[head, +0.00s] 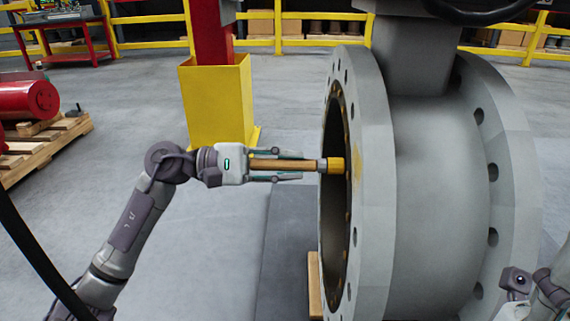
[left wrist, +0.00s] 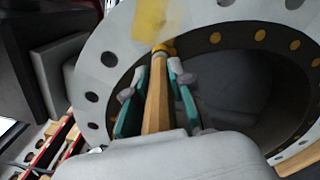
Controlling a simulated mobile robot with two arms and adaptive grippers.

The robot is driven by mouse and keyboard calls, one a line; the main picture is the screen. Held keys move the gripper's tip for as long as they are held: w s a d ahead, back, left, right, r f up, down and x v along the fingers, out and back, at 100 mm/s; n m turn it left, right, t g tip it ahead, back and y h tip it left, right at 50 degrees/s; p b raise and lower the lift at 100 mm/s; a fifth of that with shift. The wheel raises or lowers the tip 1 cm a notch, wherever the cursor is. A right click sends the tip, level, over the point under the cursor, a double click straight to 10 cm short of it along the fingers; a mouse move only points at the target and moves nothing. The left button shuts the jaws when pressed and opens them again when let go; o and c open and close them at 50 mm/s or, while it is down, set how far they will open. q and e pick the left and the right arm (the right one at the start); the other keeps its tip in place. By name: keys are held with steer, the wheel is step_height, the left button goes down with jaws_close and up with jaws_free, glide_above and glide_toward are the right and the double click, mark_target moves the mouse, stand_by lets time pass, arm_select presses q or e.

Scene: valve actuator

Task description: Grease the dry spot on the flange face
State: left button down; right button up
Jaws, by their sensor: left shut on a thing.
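The large grey valve body stands upright at the right of the head view, with its round flange face (head: 340,97) turned to the left. My left gripper (head: 302,167) is shut on the wooden handle of a grease brush (head: 290,165). The brush points right, and its yellow tip is at the flange face. In the left wrist view the brush (left wrist: 158,95) reaches up to the flange face (left wrist: 110,50), and a yellow grease patch (left wrist: 155,18) shows just beyond its tip. Whether the tip touches the face I cannot tell. My right arm shows only partly at the lower right; its fingertips are not clear.
A red post in a yellow guard (head: 217,100) stands behind my left arm. A red cylinder (head: 28,100) lies on a wooden pallet (head: 45,145) at the left. Yellow railings (head: 280,30) run along the back. Open grey floor lies between.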

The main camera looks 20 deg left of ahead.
arm_select(q)
steer(key=shift+w+d, duration=0.15)
steer(key=shift+d, duration=0.45)
